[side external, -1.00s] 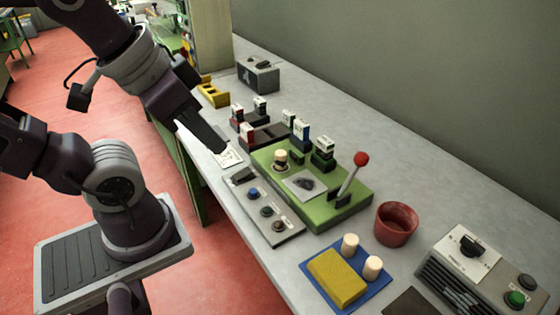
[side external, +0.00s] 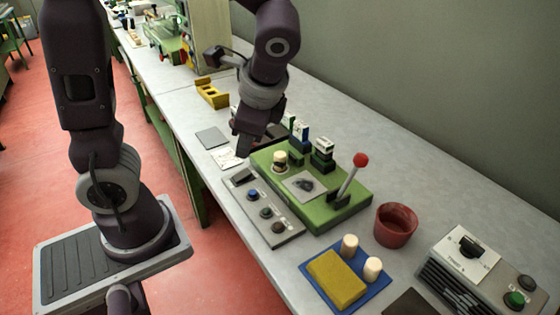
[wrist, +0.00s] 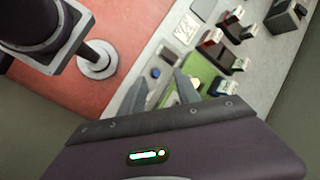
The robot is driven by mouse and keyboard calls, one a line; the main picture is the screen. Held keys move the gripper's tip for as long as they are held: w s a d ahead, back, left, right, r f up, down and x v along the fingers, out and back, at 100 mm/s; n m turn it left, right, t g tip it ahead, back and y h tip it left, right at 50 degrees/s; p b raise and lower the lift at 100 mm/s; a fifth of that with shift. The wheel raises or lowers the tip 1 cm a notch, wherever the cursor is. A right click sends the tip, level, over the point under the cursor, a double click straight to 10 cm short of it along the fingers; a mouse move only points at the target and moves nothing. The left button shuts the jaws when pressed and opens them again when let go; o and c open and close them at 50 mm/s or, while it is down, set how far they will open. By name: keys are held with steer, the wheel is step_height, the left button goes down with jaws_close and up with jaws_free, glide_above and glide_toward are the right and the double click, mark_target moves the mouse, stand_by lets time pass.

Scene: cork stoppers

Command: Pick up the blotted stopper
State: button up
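Two more pale stoppers stand on the blue tray, one farther back (side external: 349,245) and one nearer (side external: 372,267). No blot can be made out on any of them at this size. My gripper (side external: 243,149) hangs above the bench, left of the stopper on the green base. In the wrist view my gripper (wrist: 162,82) shows two fingers apart with nothing held. A small pale shape beside the right finger seems to be the green base's stopper.
A lever with a red knob (side external: 361,160) rises from the green base. Stamps (side external: 322,152) stand at its back. A button panel (side external: 262,210), yellow sponge (side external: 337,279), red pot (side external: 396,226) and timer box (side external: 465,262) are nearby.

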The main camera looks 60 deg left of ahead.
mark_target(282, 162)
steer(key=w+f+m+y, duration=0.2)
steer(key=w+f+m, duration=0.1)
steer(key=f, duration=0.1)
steer(key=w+a+f+m+t+y, duration=0.1)
steer(key=w+f+m+y, duration=0.2)
steer(key=w+f+m, duration=0.1)
steer(key=w+f+m+y, duration=0.2)
steer(key=w+f+m, duration=0.2)
steer(key=shift+w+a+f+t+y, duration=0.2)
steer(key=shift+w+f+t+y, duration=0.1)
steer(key=shift+t, duration=0.1)
steer(key=shift+m, duration=0.3)
steer(key=x, duration=0.7)
steer(key=shift+f, duration=0.5)
jaws_close()
